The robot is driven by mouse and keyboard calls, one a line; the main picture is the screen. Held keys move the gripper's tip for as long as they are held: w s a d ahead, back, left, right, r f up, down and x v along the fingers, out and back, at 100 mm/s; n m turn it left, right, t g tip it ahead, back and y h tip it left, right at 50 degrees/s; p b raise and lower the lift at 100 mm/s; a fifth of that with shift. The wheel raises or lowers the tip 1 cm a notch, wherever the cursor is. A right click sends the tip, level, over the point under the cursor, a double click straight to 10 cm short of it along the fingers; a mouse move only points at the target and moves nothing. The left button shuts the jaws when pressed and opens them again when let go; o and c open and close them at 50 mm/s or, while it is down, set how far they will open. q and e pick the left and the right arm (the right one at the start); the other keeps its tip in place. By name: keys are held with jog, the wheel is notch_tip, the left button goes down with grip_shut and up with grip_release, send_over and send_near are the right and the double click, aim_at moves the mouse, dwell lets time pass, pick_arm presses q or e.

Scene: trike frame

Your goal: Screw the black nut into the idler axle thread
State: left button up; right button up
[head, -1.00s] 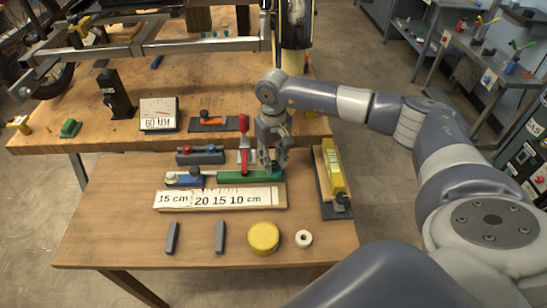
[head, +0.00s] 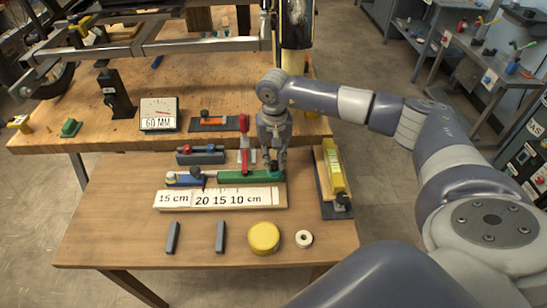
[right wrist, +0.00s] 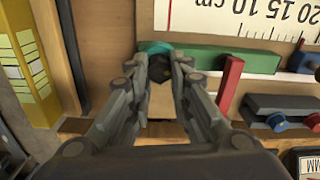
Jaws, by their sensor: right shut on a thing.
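My left gripper is not in view.
A white scale board (head: 222,198) lies in front of the green bar. A yellow level-like block (head: 333,168) stands close on the right. A yellow disc (head: 264,237), white ring (head: 304,239) and two grey bars lie at the front. The trike frame (head: 200,45) is behind.

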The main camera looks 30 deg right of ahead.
jog(key=m, duration=0.7)
jog(key=shift+s+d+m, duration=0.15)
jog(key=shift+m, duration=0.15)
jog(key=o, duration=0.6)
jog(key=n, duration=1.2)
jog(key=shift+a, duration=0.2)
jog(key=shift+c, duration=0.3)
